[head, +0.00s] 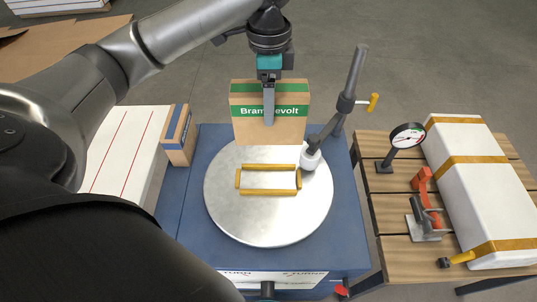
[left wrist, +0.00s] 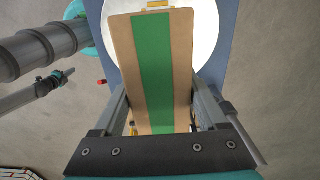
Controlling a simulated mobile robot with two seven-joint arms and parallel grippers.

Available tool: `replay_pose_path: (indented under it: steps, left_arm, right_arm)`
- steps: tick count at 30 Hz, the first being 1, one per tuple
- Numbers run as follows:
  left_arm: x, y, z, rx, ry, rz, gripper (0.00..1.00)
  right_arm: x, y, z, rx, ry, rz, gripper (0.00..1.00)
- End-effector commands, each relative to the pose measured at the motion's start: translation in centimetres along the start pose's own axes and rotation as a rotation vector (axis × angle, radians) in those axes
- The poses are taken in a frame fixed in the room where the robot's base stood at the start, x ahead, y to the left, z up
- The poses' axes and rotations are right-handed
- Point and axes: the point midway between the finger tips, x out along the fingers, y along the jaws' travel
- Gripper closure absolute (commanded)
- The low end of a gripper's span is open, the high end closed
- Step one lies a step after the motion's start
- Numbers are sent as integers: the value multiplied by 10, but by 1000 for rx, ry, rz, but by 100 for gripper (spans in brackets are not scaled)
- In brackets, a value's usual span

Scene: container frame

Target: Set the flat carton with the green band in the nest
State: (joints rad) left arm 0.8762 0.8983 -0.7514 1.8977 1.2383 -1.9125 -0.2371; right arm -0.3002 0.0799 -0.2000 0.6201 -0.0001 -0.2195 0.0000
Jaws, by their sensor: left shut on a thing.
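The flat carton with the green band (head: 285,128) is brown cardboard and hangs upright above the far part of a round metal plate (head: 270,222). My left gripper (head: 268,110) is shut on the carton from above. In the left wrist view the carton's narrow top face (left wrist: 123,60), with the green band along it, lies between the fingers of my left gripper (left wrist: 160,105). The nest (head: 270,192), a rectangle of yellow strips on the plate, is empty and nearer to me than the carton. My right gripper is not in view.
A jointed post with a white tip (head: 311,158) stands right of the carton, close to it. A small carton with a blue band (head: 179,138) stands at the blue table's left edge. A wooden bench right holds a dial gauge (head: 407,137), a red clamp (head: 428,205) and a long white package (head: 475,190).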

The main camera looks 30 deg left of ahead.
Motion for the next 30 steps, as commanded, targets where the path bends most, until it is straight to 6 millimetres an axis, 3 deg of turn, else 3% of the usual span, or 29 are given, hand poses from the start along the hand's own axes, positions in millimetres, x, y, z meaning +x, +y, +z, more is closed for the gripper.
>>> replay_pose_path:
  steps: [5,18,30]
  left_arm:
    - [22,-1,2,18,-2,3,100]
    - [133,-1,2,17,-2,0,100]
    - [171,-1,1,18,-1,0,100]
  right_arm:
    - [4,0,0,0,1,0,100]
    - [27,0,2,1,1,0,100]
    - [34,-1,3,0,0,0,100]
